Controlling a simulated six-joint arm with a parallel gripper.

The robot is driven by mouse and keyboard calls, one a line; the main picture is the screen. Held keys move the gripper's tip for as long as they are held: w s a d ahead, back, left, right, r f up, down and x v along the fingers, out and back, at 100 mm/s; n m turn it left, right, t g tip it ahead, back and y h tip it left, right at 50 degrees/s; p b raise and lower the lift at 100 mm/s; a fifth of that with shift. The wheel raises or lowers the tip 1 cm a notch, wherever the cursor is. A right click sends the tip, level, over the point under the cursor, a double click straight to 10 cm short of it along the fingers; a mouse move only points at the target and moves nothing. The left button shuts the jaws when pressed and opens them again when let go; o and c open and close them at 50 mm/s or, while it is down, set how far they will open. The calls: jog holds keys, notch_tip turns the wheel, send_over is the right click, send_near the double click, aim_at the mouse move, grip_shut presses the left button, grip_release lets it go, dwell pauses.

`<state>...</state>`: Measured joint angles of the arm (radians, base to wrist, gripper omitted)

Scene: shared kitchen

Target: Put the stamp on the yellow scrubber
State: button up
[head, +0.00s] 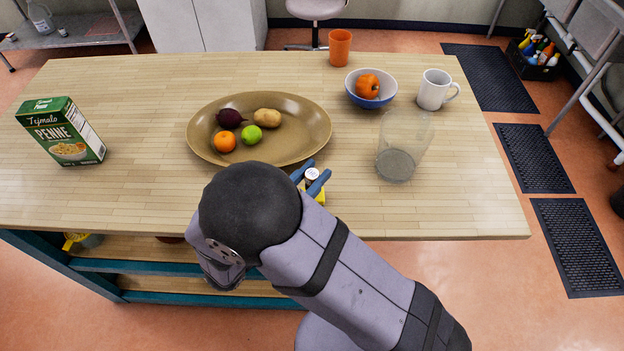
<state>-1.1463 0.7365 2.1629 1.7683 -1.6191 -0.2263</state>
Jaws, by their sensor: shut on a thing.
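My gripper (310,178) has blue fingers and is shut on the stamp (312,174), a small thing with a round whitish top, near the front edge of the table. The yellow scrubber (320,197) shows as a small yellow patch just below the stamp and fingers in the picture. My arm and fingers hide most of the scrubber and the lower part of the stamp. I cannot tell whether the stamp touches the scrubber or is held above it.
A brown oval platter (290,155) with fruit and vegetables lies just behind my gripper. A clear glass vessel (404,148) stands to the right, near a white mug (434,90) and a bowl (371,101). A penne box (62,131) stands left. The table's front left is clear.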

jog(key=shift+f, duration=1)
jog(key=shift+f, duration=0.1)
jog(key=o, duration=1.1)
jog(key=shift+s+a, duration=0.1)
jog(key=b+v, duration=0.3)
jog(key=v, duration=0.7)
jog(key=shift+v, duration=0.9)
